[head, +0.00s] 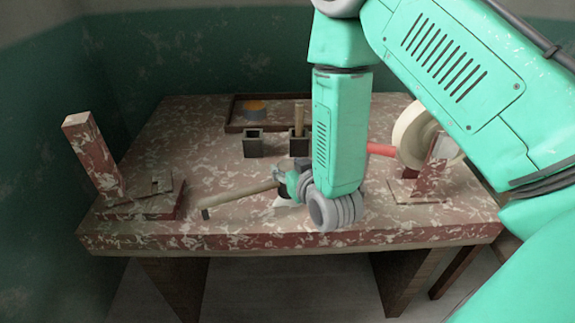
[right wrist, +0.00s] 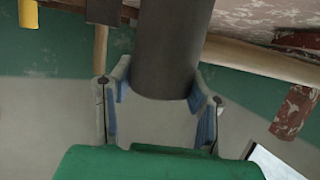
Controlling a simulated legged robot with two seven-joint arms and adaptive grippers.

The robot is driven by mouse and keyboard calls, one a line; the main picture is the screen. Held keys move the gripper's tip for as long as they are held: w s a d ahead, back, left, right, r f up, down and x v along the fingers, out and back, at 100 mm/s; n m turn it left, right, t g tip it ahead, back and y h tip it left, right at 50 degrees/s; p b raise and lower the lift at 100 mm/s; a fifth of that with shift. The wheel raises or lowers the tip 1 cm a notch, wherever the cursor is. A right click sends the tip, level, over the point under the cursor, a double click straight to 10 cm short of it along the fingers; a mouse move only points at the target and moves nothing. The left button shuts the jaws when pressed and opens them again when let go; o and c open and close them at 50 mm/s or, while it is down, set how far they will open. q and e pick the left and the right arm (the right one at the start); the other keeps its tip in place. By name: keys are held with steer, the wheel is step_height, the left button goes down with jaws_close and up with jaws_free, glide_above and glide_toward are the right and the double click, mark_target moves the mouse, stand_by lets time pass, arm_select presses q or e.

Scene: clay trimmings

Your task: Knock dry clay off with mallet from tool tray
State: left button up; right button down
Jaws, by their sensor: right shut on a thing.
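My right gripper (head: 292,187) is low over the middle front of the table, partly hidden by my own arm. It is shut on the mallet (head: 240,199), whose long pale wooden shaft points left and ends in a dark tip. In the right wrist view the two fingers (right wrist: 160,100) clasp a thick dark grey cylindrical part of the held thing (right wrist: 168,45). The tool tray (head: 232,115), dark-rimmed, lies at the back of the table. Dry clay cannot be told apart from the pale blotches on the surfaces. My left gripper is out of view.
The blotchy red table (head: 215,235) has a leaning post (head: 92,155) at left and another post (head: 428,180) at right. Two dark square holders (head: 254,143) stand mid-table, one with a wooden handle (head: 299,118). A pale disc (head: 412,133) and red rod (head: 381,149) are at right.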

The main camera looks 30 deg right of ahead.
step_height(320, 180, down, 2)
steer(key=shift+f+b, duration=0.15)
steer(key=shift+b, duration=0.2)
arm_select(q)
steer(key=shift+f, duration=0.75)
arm_select(e)
steer(key=shift+w, duration=0.1)
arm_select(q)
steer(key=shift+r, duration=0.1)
arm_select(e)
steer(key=shift+r, duration=0.2)
arm_select(q)
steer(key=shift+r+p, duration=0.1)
steer(key=shift+p, duration=0.2)
arm_select(e)
steer(key=shift+f, duration=0.5)
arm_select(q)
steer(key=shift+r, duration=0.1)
arm_select(e)
steer(key=shift+f, duration=0.2)
stand_by(0.7)
step_height(320, 180, up, 6)
steer(key=p, duration=0.5)
steer(key=shift+r, duration=0.1)
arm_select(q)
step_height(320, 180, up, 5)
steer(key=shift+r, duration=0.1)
